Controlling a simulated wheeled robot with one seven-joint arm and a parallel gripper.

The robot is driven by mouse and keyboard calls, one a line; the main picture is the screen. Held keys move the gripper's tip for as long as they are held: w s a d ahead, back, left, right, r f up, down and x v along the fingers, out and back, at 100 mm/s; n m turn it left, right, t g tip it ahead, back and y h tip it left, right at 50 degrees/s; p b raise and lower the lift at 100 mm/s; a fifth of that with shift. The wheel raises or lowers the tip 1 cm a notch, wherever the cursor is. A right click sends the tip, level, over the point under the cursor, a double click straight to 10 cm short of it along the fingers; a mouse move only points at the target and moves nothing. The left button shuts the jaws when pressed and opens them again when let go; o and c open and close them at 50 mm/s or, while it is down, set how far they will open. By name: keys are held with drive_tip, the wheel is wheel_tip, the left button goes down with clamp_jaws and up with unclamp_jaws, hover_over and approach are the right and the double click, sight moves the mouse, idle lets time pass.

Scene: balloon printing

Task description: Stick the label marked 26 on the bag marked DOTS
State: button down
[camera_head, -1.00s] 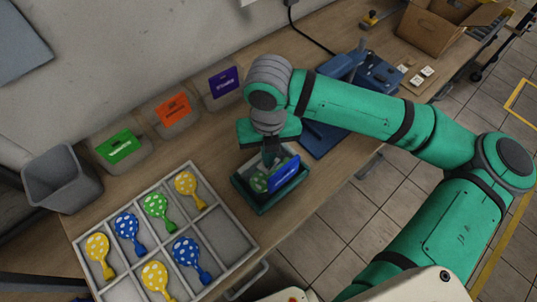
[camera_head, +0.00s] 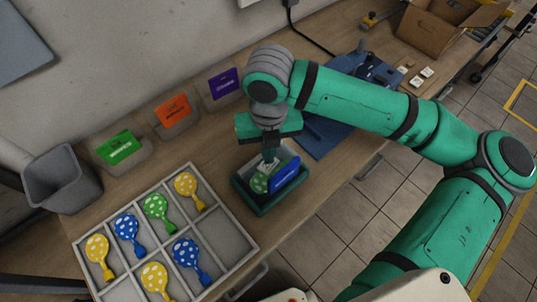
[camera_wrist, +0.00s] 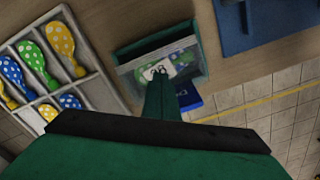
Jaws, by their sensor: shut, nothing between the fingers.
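A clear bag with a blue header card (camera_head: 286,174) lies in a dark green tray (camera_head: 262,208); a green dotted balloon (camera_head: 259,183) shows inside it. The card's print is too small to read; the card also shows in the wrist view (camera_wrist: 190,99). A small white label (camera_wrist: 150,73) lies against the bag's front, at my fingertips; its dark mark is partly hidden and I cannot read it. My gripper (camera_head: 269,156) points down over the bag, shut with nothing between its fingers. It also shows in the wrist view (camera_wrist: 161,77), with its tips at the label.
A divided tray (camera_head: 212,274) holds several dotted balloons at the left. Bins with green, orange and purple (camera_head: 224,83) cards and a grey bin (camera_head: 62,180) line the wall. A blue device (camera_head: 350,75), loose white labels (camera_head: 427,72) and a cardboard box (camera_head: 437,30) stand right.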

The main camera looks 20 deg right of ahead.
drive_tip(key=shift+r, duration=2.35)
